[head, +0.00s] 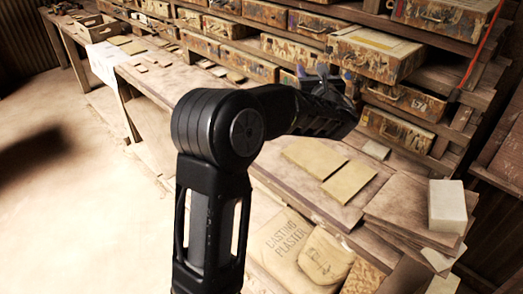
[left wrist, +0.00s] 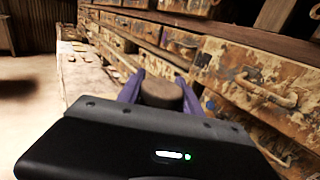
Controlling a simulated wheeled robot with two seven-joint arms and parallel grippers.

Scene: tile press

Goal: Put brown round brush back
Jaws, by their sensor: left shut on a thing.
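My left gripper (head: 324,80) is over the workbench, close in front of the drawer fronts. In the left wrist view its two purple fingers are shut on a brown round thing (left wrist: 161,93), which looks like the brown round brush. Only its round end shows there. In the head view my own arm and gripper hide the brush. My right gripper is not in view.
The wooden workbench (head: 275,175) runs along a rack of paint-worn drawers (head: 373,55). Flat tan tiles (head: 314,157) lie on the bench. A white block (head: 447,205) stands at the right end. A plaster bag (head: 285,245) is below the front edge.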

